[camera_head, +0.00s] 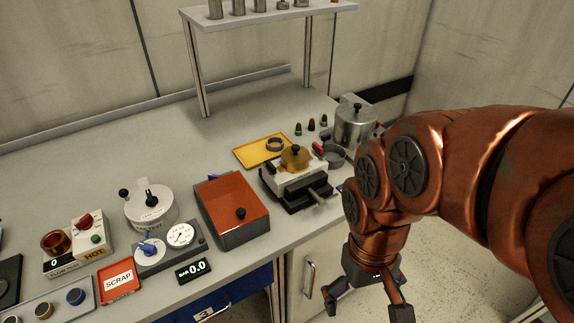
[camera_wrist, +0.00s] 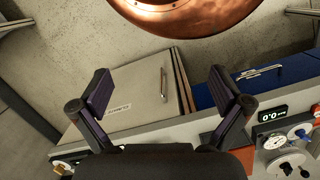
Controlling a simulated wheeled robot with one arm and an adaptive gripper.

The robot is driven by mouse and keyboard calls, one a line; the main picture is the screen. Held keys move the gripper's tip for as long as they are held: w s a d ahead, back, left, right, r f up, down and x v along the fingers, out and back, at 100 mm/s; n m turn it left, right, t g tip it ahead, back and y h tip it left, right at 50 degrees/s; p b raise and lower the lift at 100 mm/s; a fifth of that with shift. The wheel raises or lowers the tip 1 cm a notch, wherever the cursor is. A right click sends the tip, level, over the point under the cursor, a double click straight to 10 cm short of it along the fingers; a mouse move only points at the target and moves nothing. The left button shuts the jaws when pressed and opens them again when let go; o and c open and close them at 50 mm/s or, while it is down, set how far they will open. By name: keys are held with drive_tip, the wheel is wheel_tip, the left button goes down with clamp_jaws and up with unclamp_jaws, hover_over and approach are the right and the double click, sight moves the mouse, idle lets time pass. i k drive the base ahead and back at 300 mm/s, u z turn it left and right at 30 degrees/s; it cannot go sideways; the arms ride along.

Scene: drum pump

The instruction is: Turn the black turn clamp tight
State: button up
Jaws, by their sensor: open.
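A white round drum (camera_head: 152,212) stands on the bench left of centre in the head view. A black upright handle (camera_head: 151,199) on its lid looks like the turn clamp, and a second black knob (camera_head: 124,194) sits at its left rim. How tight the clamp is cannot be told. The white drum also shows at the lower right of the wrist view (camera_wrist: 291,164). My gripper (camera_head: 366,306) hangs in front of the bench, over the floor, well right of the drum. In the wrist view my gripper (camera_wrist: 162,86) is open with nothing between its fingers.
A gauge box (camera_head: 168,250) with a blue handle stands before the drum. An orange-lidded box (camera_head: 232,207) is to its right, a HOT unit (camera_head: 80,240) to its left. A white clamping device (camera_head: 296,178) and a metal pot (camera_head: 355,126) stand farther right. The back left bench is clear.

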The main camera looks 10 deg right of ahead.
sight(268, 166)
drive_tip(key=u, duration=2.2)
drive_tip(key=k, duration=0.75)
drive_tip(key=z, duration=0.85)
drive_tip(key=i, duration=0.45)
drive_tip(key=u, duration=0.05)
